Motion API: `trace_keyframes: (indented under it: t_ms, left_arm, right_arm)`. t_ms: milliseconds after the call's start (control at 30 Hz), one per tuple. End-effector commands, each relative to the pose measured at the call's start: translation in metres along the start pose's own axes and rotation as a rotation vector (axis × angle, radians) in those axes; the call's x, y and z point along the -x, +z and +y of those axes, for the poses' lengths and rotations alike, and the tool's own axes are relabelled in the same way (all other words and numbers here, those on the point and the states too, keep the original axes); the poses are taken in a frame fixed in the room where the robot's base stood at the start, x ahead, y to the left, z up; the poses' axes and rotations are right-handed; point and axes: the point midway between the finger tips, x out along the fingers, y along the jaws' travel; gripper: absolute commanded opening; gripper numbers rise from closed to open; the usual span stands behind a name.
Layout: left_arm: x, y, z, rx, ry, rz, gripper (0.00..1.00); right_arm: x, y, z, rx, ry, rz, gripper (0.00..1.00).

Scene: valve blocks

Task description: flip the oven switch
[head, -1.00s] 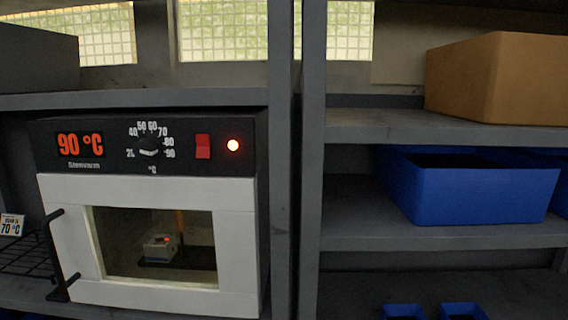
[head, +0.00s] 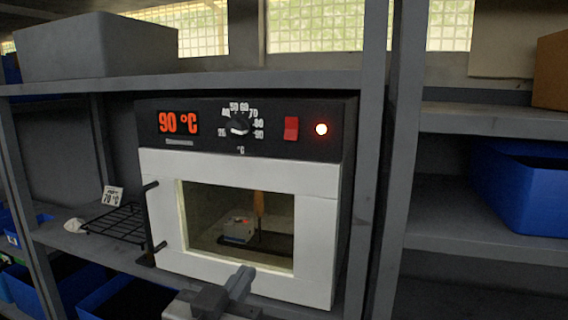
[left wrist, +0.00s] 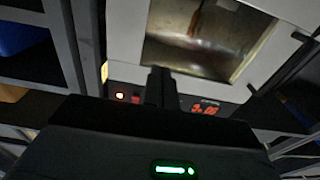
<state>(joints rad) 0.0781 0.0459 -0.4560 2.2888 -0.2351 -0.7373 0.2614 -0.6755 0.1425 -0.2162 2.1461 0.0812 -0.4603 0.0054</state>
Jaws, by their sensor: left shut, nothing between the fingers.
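The oven (head: 240,200) stands on a grey shelf, with a white door and black control panel. Its red switch (head: 291,128) is right of the dial (head: 238,126), beside a glowing round lamp (head: 321,129). The display (head: 178,123) reads 90 °C. Through the door window a small grey block (head: 238,229) shows inside. My left gripper (head: 240,283) is shut and empty, low in front of the door and below the switch. In the left wrist view its dark fingers (left wrist: 161,88) point toward the oven panel (left wrist: 205,92), which appears inverted. My right gripper is not in view.
A wire rack (head: 117,222) and a 70 °C card (head: 113,196) are left of the oven. The door handle (head: 150,224) juts out at the door's left edge. A shelf upright (head: 392,170) stands right of the oven. A blue bin (head: 520,190) is further right.

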Motion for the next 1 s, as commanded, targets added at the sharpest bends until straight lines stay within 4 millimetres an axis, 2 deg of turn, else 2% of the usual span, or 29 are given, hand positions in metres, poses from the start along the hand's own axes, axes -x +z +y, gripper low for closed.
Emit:
trace_keyframes:
  t_ms: [33, 100, 200, 300, 400, 767, 867, 1000]
  left_arm:
    - [-0.004, -0.040, 0.007, -0.009, 0.006, 0.093, 0.00]
    - [-0.003, -0.081, 0.015, -0.012, 0.011, 0.182, 0.00]
    - [0.004, -0.123, 0.024, -0.014, 0.015, 0.274, 0.00]
    - [0.009, -0.145, 0.029, -0.015, 0.018, 0.323, 0.00]
    - [0.011, -0.152, 0.030, -0.014, 0.018, 0.339, 0.00]
    - [0.007, -0.153, 0.030, -0.015, 0.018, 0.338, 0.00]
    - [-0.002, -0.157, 0.030, -0.016, 0.018, 0.338, 0.00]
    - [-0.026, -0.167, 0.031, -0.016, 0.018, 0.337, 0.00]
  right_arm:
    - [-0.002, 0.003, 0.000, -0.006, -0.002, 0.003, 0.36]
    - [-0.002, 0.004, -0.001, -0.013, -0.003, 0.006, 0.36]
    - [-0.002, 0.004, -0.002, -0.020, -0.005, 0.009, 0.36]
    - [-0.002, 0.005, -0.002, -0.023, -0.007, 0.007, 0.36]
    - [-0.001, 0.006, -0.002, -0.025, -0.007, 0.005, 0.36]
    - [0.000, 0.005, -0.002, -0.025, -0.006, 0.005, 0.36]
    - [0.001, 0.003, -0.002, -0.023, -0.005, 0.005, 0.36]
    - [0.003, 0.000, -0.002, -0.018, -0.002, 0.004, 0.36]
